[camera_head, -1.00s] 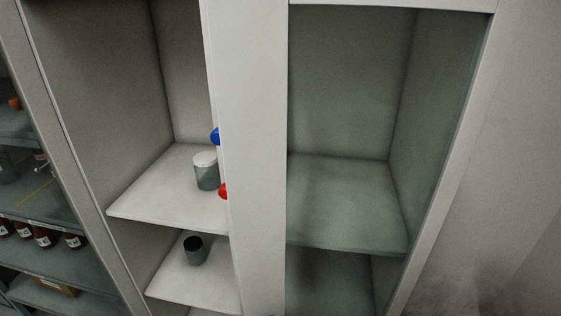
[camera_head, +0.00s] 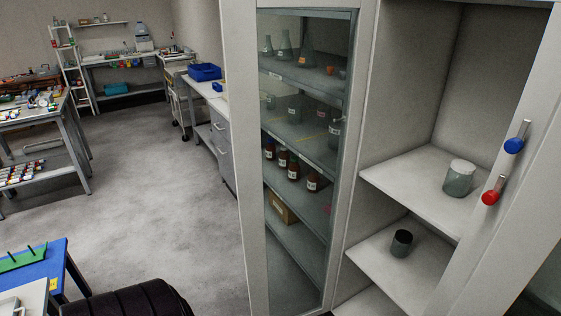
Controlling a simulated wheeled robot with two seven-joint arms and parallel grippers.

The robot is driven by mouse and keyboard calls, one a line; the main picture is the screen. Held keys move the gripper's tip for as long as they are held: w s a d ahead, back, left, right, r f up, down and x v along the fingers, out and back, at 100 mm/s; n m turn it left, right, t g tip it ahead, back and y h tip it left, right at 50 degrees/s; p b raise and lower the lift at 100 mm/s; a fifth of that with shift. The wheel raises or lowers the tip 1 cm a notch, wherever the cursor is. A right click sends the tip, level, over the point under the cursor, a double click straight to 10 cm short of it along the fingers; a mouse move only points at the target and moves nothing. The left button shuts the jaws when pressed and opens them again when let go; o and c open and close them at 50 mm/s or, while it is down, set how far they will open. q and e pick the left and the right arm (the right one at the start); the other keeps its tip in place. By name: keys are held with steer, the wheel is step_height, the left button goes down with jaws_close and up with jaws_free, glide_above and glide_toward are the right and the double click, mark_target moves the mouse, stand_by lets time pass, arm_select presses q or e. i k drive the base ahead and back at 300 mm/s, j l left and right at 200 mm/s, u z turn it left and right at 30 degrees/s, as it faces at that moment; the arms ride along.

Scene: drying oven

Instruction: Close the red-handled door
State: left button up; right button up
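A red-tipped handle (camera_head: 492,196) with a metal stem sits on a pale upright panel (camera_head: 520,225) at the far right. A blue-tipped handle (camera_head: 514,143) is just above it. Left of this panel, the white cabinet compartment stands open, with its shelves exposed. On the upper shelf (camera_head: 405,182) stands a glass jar with a pale lid (camera_head: 459,178); a dark cup (camera_head: 401,243) stands on the lower shelf. The panel is cut off by the picture's right side, so I cannot tell how it is hinged. Neither of my grippers is in view.
A glass-fronted cabinet with flasks and brown bottles (camera_head: 293,170) adjoins on the left. The grey floor (camera_head: 160,195) is open to the left. Workbenches (camera_head: 45,125) stand farther left. A blue-topped table (camera_head: 38,268) and a black padded object (camera_head: 130,300) are at lower left.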

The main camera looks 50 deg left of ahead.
mark_target(237, 18)
steer(key=k+z, duration=0.35)
steer(key=k+l+z, duration=0.1)
steer(key=z, duration=0.25)
steer(key=k+l+z, duration=0.15)
steer(key=k+z, duration=0.2)
steer(key=j, duration=0.9)
steer(key=k+j+z, duration=0.15)
steer(key=j, duration=2.2)
steer(key=k+j, duration=0.15)
steer(key=j, duration=1.05)
steer(key=k+j, duration=0.1)
steer(key=j, duration=0.5)
steer(key=k+j+z, duration=0.2)
steer(key=k+j, duration=0.15)
steer(key=j, duration=0.15)
